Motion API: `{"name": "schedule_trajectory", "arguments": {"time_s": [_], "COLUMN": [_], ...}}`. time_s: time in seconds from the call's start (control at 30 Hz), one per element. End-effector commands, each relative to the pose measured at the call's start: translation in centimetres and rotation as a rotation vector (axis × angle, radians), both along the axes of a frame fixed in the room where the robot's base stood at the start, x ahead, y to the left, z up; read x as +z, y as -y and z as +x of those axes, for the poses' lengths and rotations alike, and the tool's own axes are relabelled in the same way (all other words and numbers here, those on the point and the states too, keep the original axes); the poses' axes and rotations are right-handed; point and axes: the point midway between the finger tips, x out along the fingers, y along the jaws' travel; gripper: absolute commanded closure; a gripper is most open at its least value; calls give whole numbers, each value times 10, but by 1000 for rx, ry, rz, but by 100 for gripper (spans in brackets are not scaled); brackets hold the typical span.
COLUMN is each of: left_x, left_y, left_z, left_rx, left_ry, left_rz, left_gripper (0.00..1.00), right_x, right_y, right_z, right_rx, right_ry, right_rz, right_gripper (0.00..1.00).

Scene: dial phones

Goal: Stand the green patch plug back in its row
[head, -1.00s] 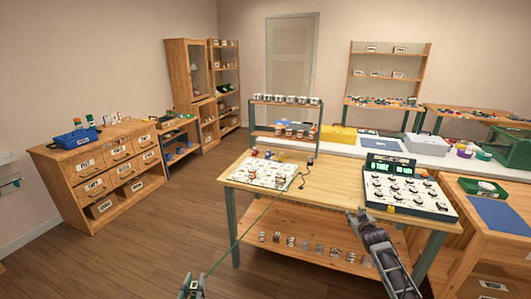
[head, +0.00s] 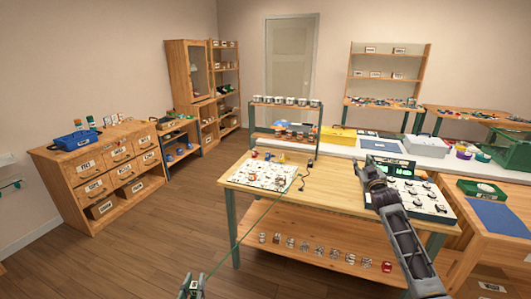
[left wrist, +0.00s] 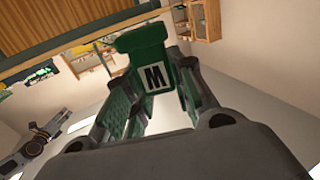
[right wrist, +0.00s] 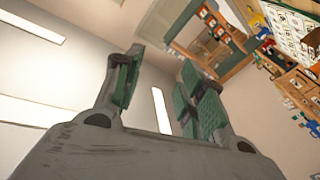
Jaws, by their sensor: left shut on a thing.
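The green patch plug (left wrist: 150,70), marked with an M, is between the fingers of my left gripper (left wrist: 152,95), which is shut on it. In the head view my left gripper (head: 192,284) is low at the bottom edge, in front of and below the table. A thin green cord rises from it to the white board (head: 262,177) on the table. Several small coloured plugs (head: 268,155) stand along the board's back edge. My right gripper (head: 370,165) is above the table by the dark console; in the right wrist view it (right wrist: 155,90) is open and empty.
The table's lower shelf (head: 300,240) holds a row of small round items. A rack (head: 284,120) stands behind the table. Open floor lies to the left.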

Motion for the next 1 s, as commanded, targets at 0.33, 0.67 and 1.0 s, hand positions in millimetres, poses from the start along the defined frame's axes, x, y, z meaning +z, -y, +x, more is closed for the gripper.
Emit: {"name": "schedule_trajectory", "arguments": {"time_s": [0.33,0.67,1.0], "left_x": [0,0,0], "left_y": [0,0,0], "left_z": [0,0,0], "left_rx": [0,0,0], "left_ry": [0,0,0], "left_rz": [-1,0,0], "left_gripper": [100,100,100], "right_x": [-70,-185,-300], "right_y": [-4,-6,-10], "right_z": [-7,-30,-72], "right_rx": [9,0,-9], "right_ry": [-69,-226,-389], "right_rz": [8,26,45], "right_gripper": [60,60,60]}}
